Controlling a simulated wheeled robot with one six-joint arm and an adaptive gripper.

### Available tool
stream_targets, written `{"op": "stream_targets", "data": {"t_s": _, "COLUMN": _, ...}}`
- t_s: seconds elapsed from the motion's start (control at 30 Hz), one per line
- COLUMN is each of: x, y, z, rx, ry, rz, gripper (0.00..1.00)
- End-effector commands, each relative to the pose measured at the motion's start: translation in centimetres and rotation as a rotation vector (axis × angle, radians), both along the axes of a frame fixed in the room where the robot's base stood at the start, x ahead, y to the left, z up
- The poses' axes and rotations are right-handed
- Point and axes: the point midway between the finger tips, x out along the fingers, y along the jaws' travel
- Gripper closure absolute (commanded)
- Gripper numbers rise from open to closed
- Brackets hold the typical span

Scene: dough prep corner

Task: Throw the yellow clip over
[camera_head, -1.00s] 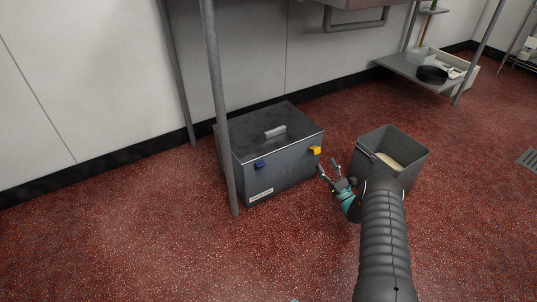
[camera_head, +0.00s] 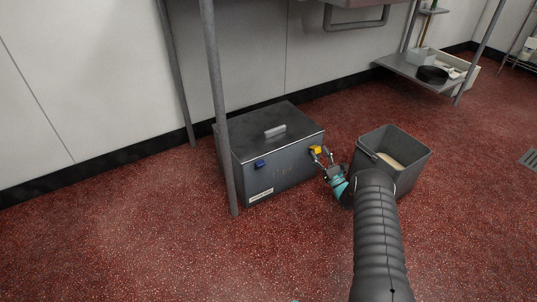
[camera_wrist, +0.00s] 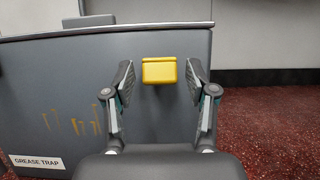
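The yellow clip (camera_head: 315,149) sits at the top front edge of the grey grease trap box (camera_head: 287,172), near its right corner. In the wrist view the yellow clip (camera_wrist: 159,70) lies between my two fingertips, just below the lid edge. My gripper (camera_head: 322,154) is open around the clip, with a gap on each side; the wrist view also shows the open gripper (camera_wrist: 160,78). A blue clip (camera_head: 260,164) is on the box's front edge further left. The lid (camera_head: 266,127) with its handle is closed.
A grey open bin (camera_head: 416,165) with pale contents stands right of my gripper. A metal table leg (camera_head: 216,100) stands in front of the box's left side. A low shelf (camera_head: 405,66) with a black pan is at the back right. The red floor in front is clear.

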Motion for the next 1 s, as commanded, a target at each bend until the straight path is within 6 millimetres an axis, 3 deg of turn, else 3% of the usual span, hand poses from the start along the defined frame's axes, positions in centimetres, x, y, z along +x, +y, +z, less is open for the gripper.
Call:
{"op": "stream_targets", "data": {"t_s": 0.03, "x": 0.0, "y": 0.0, "z": 0.0, "rx": 0.000, "ry": 0.000, "rz": 0.000, "gripper": 0.62}}
{"op": "stream_targets", "data": {"t_s": 0.13, "x": 0.0, "y": 0.0, "z": 0.0, "rx": 0.000, "ry": 0.000, "rz": 0.000, "gripper": 0.88}}
{"op": "stream_targets", "data": {"t_s": 0.17, "x": 0.0, "y": 0.0, "z": 0.0, "rx": 0.000, "ry": 0.000, "rz": 0.000, "gripper": 0.91}}
{"op": "stream_targets", "data": {"t_s": 1.0, "x": 0.2, "y": 0.1, "z": 1.6, "rx": 0.002, "ry": -0.008, "rz": 0.000, "gripper": 0.90}}
